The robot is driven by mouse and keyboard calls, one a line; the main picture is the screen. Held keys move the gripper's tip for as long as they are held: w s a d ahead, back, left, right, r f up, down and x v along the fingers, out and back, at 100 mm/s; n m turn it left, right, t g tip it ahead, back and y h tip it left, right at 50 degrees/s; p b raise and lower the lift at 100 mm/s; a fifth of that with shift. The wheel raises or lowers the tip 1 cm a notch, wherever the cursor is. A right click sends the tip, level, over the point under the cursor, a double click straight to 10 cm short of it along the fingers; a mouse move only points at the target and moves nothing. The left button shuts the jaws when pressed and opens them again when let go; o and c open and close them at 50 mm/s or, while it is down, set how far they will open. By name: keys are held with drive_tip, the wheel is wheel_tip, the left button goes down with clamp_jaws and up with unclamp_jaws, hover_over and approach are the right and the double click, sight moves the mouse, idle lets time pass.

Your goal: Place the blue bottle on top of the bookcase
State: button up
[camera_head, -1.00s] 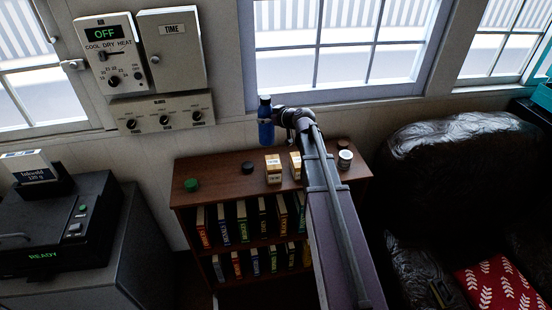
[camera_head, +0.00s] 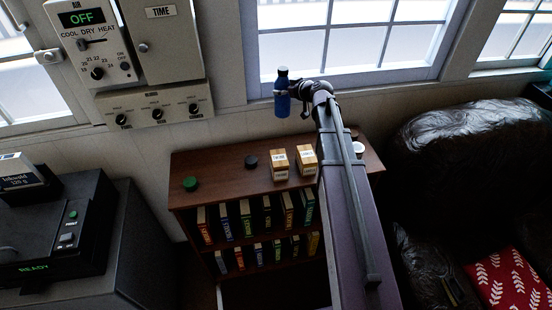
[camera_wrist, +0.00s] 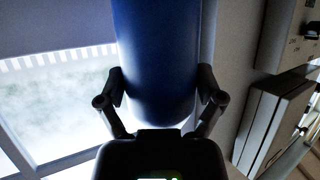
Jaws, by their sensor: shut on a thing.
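The blue bottle (camera_head: 282,96) has a dark cap and stands upright in the head view, above the bookcase (camera_head: 228,163) and in front of the window. My gripper (camera_head: 284,93) is shut around the bottle's side and holds it in the air. In the wrist view the bottle (camera_wrist: 157,55) fills the upper middle, with my two fingers (camera_wrist: 160,100) on either side of it. The bookcase is brown wood, with several books on its shelves. My arm hides part of its right side.
On the bookcase top are a green lid-like piece (camera_head: 190,183), a dark round piece (camera_head: 251,161), two small boxes (camera_head: 279,165) (camera_head: 306,160) and a white cup (camera_head: 359,149) partly behind my arm. The top's left part has bare room. A black armchair (camera_head: 460,140) stands right.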

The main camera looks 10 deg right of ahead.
drive_tip(key=shift+d, duration=0.2)
drive_tip(key=n+g+y+b, duration=0.6)
drive_tip(key=n+b, duration=0.2)
drive_tip(key=b, duration=0.3)
approach(282, 117)
drive_tip(key=w+d+f, duration=0.1)
drive_tip(key=d+f, duration=0.2)
drive_tip(key=shift+d, duration=0.25)
drive_tip(key=shift+w+a, duration=0.1)
drive_tip(key=shift+m, duration=0.3)
drive_tip(key=w+a, duration=0.1)
drive_tip(key=a, duration=0.3)
drive_tip(key=w+a+f, duration=0.1)
drive_tip(key=a, duration=0.4)
drive_tip(key=w+a+b, duration=0.1)
drive_tip(key=a, duration=0.4)
drive_tip(key=shift+w+f, duration=0.25)
drive_tip(key=shift+w, duration=0.1)
